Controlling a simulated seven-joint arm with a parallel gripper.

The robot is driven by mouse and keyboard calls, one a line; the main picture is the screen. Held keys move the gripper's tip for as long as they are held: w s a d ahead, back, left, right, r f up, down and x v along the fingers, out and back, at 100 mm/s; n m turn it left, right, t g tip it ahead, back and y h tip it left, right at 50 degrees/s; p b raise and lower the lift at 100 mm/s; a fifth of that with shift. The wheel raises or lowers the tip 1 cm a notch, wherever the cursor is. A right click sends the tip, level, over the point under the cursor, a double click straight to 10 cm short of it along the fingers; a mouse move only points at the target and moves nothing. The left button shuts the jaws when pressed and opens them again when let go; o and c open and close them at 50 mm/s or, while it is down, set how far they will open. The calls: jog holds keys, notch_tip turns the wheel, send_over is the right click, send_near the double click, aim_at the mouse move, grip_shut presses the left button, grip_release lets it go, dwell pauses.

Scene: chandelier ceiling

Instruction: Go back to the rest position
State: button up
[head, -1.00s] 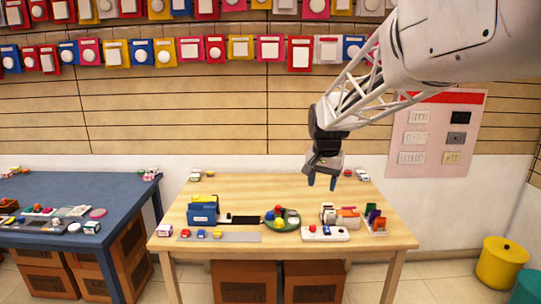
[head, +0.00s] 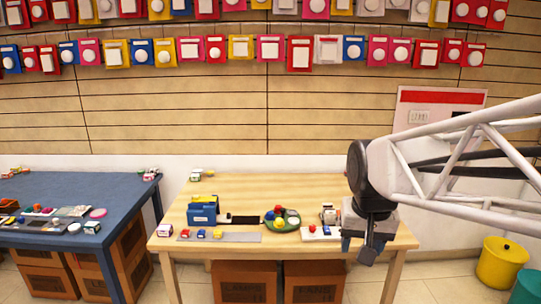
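My gripper (head: 357,250) is at the right end of the wooden table (head: 270,184), in front of its right front corner in the picture. Its two fingers point down and appear apart, with nothing seen between them. My arm reaches in from the right edge of the picture. The gripper and wrist hide the items on the right end of the table.
On the wooden table are a blue box (head: 203,210), a green plate (head: 283,222) with coloured pieces, a grey strip (head: 248,237) with small toy cars and a white board (head: 318,236). A blue table (head: 120,190) stands left.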

jog(key=s+f+n, duration=0.1)
jog(key=s+f, duration=0.4)
jog(key=s, duration=0.8)
jog(key=shift+d+n, duration=0.3)
jog(key=shift+d, duration=0.15)
jog(key=shift+s+f, duration=0.1)
